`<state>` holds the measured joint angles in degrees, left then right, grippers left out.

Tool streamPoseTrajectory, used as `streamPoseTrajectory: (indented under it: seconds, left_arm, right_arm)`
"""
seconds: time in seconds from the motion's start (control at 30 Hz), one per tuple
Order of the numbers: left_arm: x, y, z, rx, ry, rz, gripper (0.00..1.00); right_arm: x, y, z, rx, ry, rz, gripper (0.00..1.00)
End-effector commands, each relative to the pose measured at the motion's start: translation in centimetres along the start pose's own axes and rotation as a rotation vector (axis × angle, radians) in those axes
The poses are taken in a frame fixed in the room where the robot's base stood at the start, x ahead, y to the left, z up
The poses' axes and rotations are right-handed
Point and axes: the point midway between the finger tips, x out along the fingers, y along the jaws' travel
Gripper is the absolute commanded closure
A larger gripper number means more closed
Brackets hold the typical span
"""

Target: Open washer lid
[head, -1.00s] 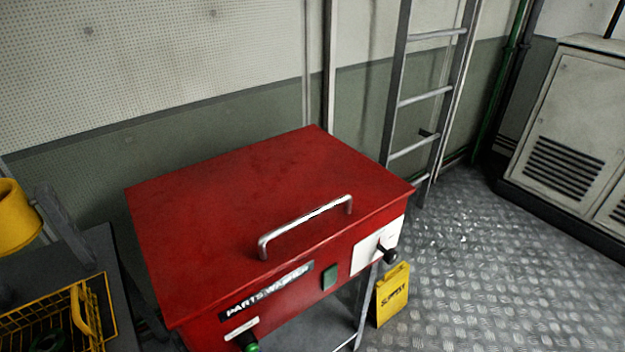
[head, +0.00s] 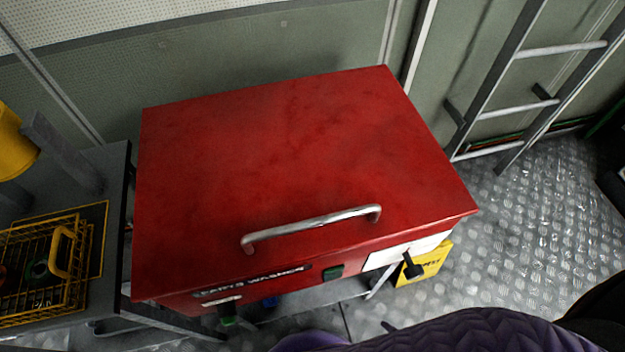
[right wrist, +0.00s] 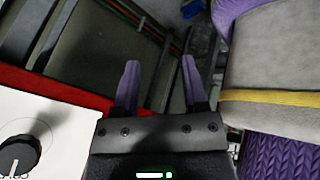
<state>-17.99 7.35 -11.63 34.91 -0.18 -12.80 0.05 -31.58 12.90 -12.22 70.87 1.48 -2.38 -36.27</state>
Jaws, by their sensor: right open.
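The red parts washer lid (head: 290,160) lies flat and closed on the washer. The metal handle (head: 312,226) runs along its front edge, and nothing touches it. My right arm enters at the bottom right of the head view. My right gripper (right wrist: 158,88) shows in the right wrist view, open, with nothing between its purple fingers. The washer's red edge and white panel (right wrist: 60,118) are to its left there. My left gripper is not in view.
A bench at the left holds a yellow wire basket (head: 62,265) and a yellow object (head: 14,145). A ladder (head: 510,82) stands behind at the right. A yellow sign (head: 428,265) stands beside the washer. The patterned metal floor (head: 545,220) at the right is clear.

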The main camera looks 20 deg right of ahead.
Motion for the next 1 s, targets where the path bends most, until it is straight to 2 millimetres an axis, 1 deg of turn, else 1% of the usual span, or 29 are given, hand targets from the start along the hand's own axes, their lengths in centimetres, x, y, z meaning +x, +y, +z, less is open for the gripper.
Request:
streamPoseTrajectory:
  seconds: [0.03,0.07,0.17,0.2,0.27,0.3,0.37,0.4,0.5,0.53,0.6,0.67,0.9,1.0]
  left_arm:
    - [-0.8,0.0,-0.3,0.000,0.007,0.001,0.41]
    - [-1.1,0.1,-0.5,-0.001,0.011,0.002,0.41]
    - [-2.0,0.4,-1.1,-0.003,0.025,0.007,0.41]
    - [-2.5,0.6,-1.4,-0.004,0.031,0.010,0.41]
    - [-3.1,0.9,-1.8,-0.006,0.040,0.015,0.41]
    - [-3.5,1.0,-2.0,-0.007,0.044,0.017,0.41]
    - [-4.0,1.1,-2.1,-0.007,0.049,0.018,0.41]
    - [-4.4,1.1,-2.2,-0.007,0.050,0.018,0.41]
    - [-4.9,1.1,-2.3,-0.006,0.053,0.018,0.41]
    - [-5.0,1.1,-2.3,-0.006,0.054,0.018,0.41]
    - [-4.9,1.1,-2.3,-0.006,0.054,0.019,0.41]
    - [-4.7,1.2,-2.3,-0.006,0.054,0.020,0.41]
    - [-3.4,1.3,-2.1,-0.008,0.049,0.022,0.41]
    - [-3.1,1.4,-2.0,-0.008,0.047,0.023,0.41]
  right_arm:
    - [-1.3,1.2,-1.9,-0.068,0.056,0.035,0.45]
    - [-2.0,1.9,-3.0,-0.117,0.092,0.060,0.45]
    - [-4.9,4.3,-7.3,-0.292,0.216,0.164,0.45]
    - [-6.3,5.3,-9.1,-0.363,0.265,0.214,0.45]
    - [-8.8,6.8,-11.9,-0.472,0.336,0.299,0.45]
    - [-10.6,7.7,-13.8,-0.540,0.379,0.359,0.45]
    - [-13.3,9.0,-16.3,-0.635,0.434,0.450,0.45]
    - [-15.1,9.7,-17.8,-0.691,0.465,0.510,0.45]
    - [-18.8,11.1,-20.7,-0.794,0.518,0.637,0.45]
    - [-19.5,11.4,-21.2,-0.814,0.526,0.662,0.45]
    - [-20.2,11.8,-21.9,-0.838,0.535,0.696,0.45]
    - [-19.8,12.0,-22.5,-0.843,0.537,0.706,0.45]
    - [-16.0,13.9,-26.0,-0.840,0.536,0.706,0.45]
    - [-14.9,14.4,-27.2,-0.841,0.536,0.704,0.45]
